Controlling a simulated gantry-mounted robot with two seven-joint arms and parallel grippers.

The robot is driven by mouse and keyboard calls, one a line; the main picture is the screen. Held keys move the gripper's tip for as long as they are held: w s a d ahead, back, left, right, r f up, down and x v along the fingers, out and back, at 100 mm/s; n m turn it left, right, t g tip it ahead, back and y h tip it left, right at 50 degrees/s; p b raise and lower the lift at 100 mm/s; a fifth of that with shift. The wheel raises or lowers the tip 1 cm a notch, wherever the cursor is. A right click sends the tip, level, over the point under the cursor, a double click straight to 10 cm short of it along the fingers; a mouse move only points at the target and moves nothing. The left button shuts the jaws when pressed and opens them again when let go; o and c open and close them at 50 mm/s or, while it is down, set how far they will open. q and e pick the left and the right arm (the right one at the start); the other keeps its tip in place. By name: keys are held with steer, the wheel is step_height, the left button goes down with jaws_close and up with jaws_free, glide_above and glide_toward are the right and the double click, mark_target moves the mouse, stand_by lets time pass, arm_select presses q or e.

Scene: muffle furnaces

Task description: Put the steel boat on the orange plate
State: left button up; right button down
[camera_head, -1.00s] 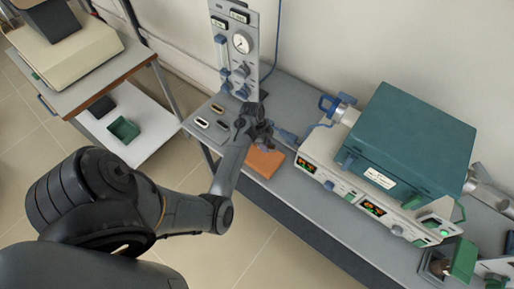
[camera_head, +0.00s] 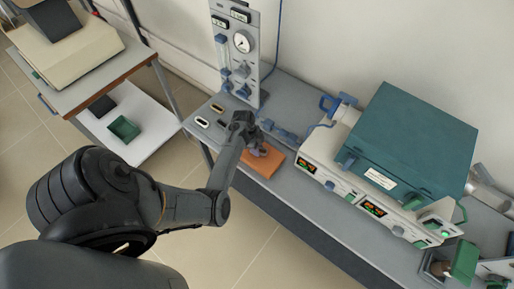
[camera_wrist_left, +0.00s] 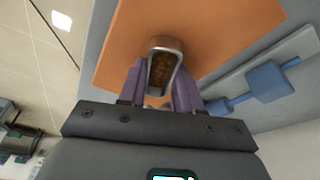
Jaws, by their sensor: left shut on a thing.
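The orange plate (camera_head: 263,167) lies on the grey bench, left of the furnace. My left gripper (camera_head: 257,151) is over the plate and partly covers it. In the left wrist view my gripper's two purple fingers (camera_wrist_left: 158,86) are shut on the steel boat (camera_wrist_left: 165,44), a small metal trough with brown granular contents. The boat appears over the orange plate (camera_wrist_left: 215,25). I cannot tell whether the boat touches it. In the head view my gripper hides the boat. My right gripper is not in view.
A white-rimmed boat (camera_head: 202,122) and a gold-coloured one (camera_head: 217,108) lie on the bench left of my arm. A gauge panel (camera_head: 240,45) stands behind them. The teal-topped furnace (camera_head: 415,140) stands to the right. A blue fitting (camera_wrist_left: 268,80) lies beside the plate.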

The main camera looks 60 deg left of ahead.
arm_select(q)
steer(key=shift+f, duration=0.2)
steer(key=o, duration=0.9)
steer(key=shift+o, duration=0.8)
steer(key=shift+s, duration=0.1)
steer(key=shift+f, duration=0.1)
